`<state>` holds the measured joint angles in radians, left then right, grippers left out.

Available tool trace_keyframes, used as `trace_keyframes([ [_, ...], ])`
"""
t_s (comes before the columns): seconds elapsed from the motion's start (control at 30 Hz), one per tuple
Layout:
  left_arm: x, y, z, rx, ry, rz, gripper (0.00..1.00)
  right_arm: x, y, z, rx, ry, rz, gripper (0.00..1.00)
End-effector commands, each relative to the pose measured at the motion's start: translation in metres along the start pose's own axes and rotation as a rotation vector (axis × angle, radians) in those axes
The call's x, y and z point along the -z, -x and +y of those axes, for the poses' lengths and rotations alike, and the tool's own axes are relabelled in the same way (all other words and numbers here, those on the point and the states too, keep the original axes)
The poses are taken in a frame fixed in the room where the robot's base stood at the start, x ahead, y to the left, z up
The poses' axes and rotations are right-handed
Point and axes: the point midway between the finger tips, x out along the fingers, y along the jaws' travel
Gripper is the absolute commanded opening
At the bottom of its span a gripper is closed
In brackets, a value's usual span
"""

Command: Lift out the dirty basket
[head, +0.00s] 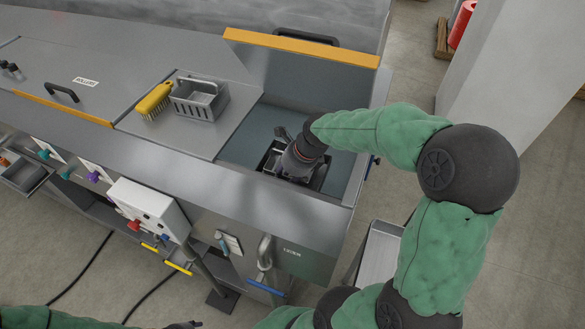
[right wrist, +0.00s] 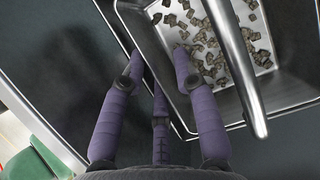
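The dirty basket (head: 318,180) is a metal basket low in the open bay of the grey machine, partly hidden by my right gripper (head: 288,163). In the right wrist view the basket (right wrist: 290,96) holds many dark, gritty pieces, and its bar handle (right wrist: 233,62) runs across it. My right gripper (right wrist: 160,65) points down with its purple fingers spread and nothing between them. The fingers are left of the handle, over the basket's near side; whether they touch it I cannot tell. My left gripper (head: 184,325) barely shows at the bottom edge, and its fingers are cut off.
A second grey basket (head: 200,99) and a yellow brush (head: 155,99) stand on the machine top left of the bay. The raised lid with an orange edge (head: 300,47) is behind the bay. A white control box (head: 148,208) juts from the front. A shelf (head: 380,256) is at right.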

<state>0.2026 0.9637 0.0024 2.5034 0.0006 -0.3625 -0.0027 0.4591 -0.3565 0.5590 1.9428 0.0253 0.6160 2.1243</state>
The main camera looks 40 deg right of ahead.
Motion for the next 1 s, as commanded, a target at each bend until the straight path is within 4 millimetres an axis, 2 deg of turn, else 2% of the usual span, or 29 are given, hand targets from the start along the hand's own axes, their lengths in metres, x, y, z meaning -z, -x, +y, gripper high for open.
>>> trace_keyframes([
  [0.1,0.000,0.000,0.000,0.000,0.000,0.000,0.40,0.000,-0.008,0.000,-0.001,0.000,0.000,0.30],
  [0.33,0.000,0.000,0.000,0.000,0.000,0.000,0.40,0.000,-0.009,0.000,0.001,-0.001,-0.001,0.30],
  [0.37,0.000,0.000,0.000,0.000,0.000,0.000,0.40,0.000,-0.009,0.000,0.001,-0.001,-0.001,0.28],
  [0.4,0.000,0.000,0.000,0.000,0.000,0.000,0.40,0.000,-0.009,0.000,0.001,-0.001,-0.001,0.16],
  [0.47,0.000,0.000,0.000,0.000,0.000,0.000,0.40,0.000,-0.009,0.000,0.001,-0.001,-0.001,0.00],
  [0.87,0.000,0.000,0.000,0.000,0.000,0.000,0.40,-0.001,-0.008,-0.001,0.002,0.000,-0.002,0.00],
  [1.0,0.000,0.001,0.000,0.000,0.000,0.000,0.40,-0.006,0.003,-0.001,0.004,0.000,-0.004,0.00],
])
